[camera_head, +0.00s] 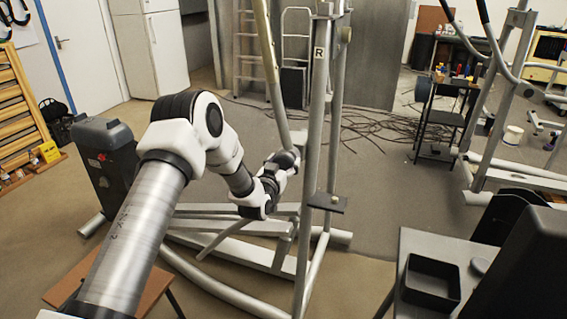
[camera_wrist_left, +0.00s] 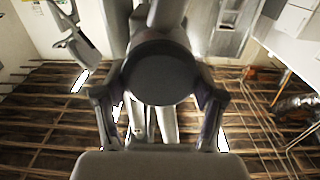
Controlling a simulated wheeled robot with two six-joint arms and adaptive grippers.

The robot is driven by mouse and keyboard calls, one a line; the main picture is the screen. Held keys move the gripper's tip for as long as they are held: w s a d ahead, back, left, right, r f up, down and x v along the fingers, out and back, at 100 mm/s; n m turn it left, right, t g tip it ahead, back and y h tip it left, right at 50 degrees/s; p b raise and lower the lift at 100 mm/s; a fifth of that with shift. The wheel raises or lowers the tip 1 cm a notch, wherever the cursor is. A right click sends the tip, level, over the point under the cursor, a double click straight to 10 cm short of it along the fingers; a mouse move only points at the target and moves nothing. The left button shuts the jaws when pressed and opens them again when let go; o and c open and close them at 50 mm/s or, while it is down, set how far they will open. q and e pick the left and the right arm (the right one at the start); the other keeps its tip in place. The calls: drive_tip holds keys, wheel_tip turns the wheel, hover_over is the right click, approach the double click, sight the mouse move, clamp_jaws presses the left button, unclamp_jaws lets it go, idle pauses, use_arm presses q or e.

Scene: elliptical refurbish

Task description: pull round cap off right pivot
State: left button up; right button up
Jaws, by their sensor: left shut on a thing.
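The round cap (camera_wrist_left: 157,73) is a dark disc in the middle of the left wrist view, facing the camera. My left gripper (camera_head: 292,160) is at the pivot of the elliptical frame, beside the grey upright (camera_head: 314,120) marked "R". In the left wrist view the fingers of my left gripper (camera_wrist_left: 158,88) lie on both sides of the cap and are shut on it. The pivot behind the cap is mostly hidden. In the head view the gripper hides the cap. My right gripper is not in view.
A grey table (camera_head: 415,245) with an open black tray (camera_head: 432,283) stands at the lower right. A dark grey housing (camera_head: 108,165) of the machine stands at the left. A second silver frame (camera_head: 500,100) and a black cart (camera_head: 440,123) are at the right. Cables lie on the floor behind.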

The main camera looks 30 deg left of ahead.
use_arm(q)
drive_tip(key=shift+o, duration=0.3)
drive_tip(key=shift+r, duration=0.1)
drive_tip(key=c, duration=0.7)
drive_tip(key=shift+p+v, duration=0.55)
drive_tip(key=shift+v, duration=0.95)
drive_tip(key=p+v, duration=0.1)
drive_tip(key=v, duration=0.4)
drive_tip(key=shift+s, duration=0.1)
